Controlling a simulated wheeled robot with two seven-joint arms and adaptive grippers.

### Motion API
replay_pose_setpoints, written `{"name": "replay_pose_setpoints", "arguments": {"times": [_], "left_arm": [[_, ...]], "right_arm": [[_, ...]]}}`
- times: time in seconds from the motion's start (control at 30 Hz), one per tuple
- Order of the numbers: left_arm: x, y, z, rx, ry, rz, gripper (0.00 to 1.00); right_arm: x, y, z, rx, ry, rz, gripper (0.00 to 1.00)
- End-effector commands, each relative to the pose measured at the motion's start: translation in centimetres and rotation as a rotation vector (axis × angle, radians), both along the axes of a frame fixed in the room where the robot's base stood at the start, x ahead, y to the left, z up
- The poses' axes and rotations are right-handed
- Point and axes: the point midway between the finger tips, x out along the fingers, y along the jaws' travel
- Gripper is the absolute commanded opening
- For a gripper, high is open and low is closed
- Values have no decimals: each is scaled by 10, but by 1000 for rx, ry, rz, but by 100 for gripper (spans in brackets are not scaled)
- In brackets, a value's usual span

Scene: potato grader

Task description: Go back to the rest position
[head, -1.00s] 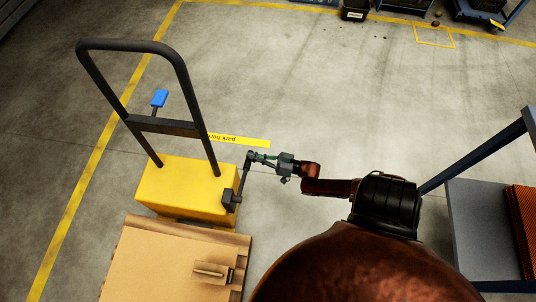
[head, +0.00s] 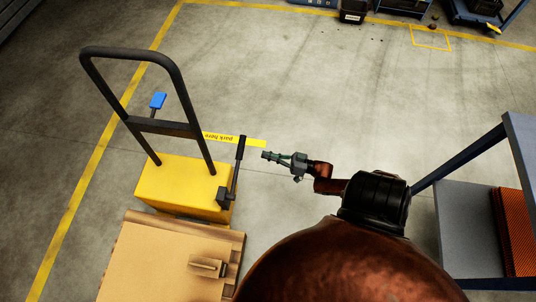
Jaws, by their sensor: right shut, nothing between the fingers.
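My right gripper (head: 268,156) shows in the middle of the head view, at the end of my brown and black arm coming from the lower right. It is shut and empty. Its tips point left, towards a dark lever (head: 239,165) on the side of the yellow pallet truck (head: 183,183), with a gap of bare floor between them. The lever stands up from its dark bracket. My left gripper is not in view.
A pallet with a cardboard top (head: 150,260) lies in front of the truck. The truck's black handle frame (head: 129,75) rises at left. A blue-framed grey table (head: 466,225) stands at right, beside my arm. Open floor (head: 300,80) lies beyond.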

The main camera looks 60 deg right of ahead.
Motion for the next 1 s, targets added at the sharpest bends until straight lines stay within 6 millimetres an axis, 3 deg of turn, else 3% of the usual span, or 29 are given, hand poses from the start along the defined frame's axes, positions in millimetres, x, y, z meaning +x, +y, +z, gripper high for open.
{"name": "replay_pose_setpoints", "arguments": {"times": [0.87,1.0], "left_arm": [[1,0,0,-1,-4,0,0],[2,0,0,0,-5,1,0]], "right_arm": [[1,0,0,0,0,-1,0],[0,14,-13,-4,52,-8,0]]}}
